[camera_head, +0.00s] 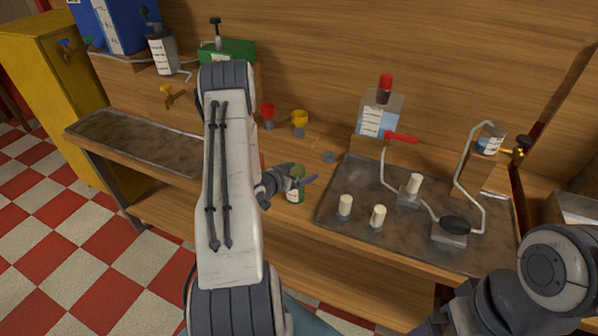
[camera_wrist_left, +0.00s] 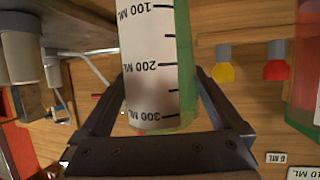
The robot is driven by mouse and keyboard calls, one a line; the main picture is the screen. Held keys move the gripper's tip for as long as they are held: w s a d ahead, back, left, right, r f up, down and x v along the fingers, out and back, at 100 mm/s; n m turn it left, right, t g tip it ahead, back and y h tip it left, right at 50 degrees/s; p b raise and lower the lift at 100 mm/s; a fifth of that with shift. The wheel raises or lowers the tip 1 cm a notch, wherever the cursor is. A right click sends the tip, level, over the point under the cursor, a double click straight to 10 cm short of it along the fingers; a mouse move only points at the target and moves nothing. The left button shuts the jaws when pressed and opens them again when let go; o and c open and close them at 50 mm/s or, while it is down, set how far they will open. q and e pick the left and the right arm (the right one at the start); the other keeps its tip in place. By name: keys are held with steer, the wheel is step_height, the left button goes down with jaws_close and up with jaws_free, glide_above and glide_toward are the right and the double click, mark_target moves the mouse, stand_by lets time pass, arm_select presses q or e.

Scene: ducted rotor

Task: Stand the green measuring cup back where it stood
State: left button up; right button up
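The green measuring cup (camera_head: 295,195) is in my left gripper (camera_head: 293,180), over the front part of the wooden counter in the head view. In the left wrist view the cup (camera_wrist_left: 158,60) fills the middle, with its white scale strip facing the camera. The two fingers (camera_wrist_left: 160,98) press against its opposite sides. The cup looks roughly upright in the head view. Whether its base touches the counter cannot be told. My right arm shows at the lower right of the head view, but its gripper is out of frame.
A red-topped piece (camera_head: 267,112) and a yellow-topped piece (camera_head: 299,119) stand behind the cup. A small grey disc (camera_head: 329,157) lies to its right. A dark metal tray (camera_head: 330,205) bears white-topped posts and a bent tube. A red-capped bottle (camera_head: 378,117) stands at the back.

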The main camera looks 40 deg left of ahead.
arm_select(q)
steer(key=b+v, duration=0.1)
steer(key=v, duration=0.9)
steer(key=shift+s+b, duration=0.25)
steer(key=shift+b, duration=0.15)
steer(key=shift+w, duration=0.1)
steer(key=p+x, duration=0.1)
steer(key=x, duration=0.9)
steer(key=shift+w+p, duration=0.2)
steer(key=shift+p, duration=0.2)
steer(key=shift+r, duration=0.1)
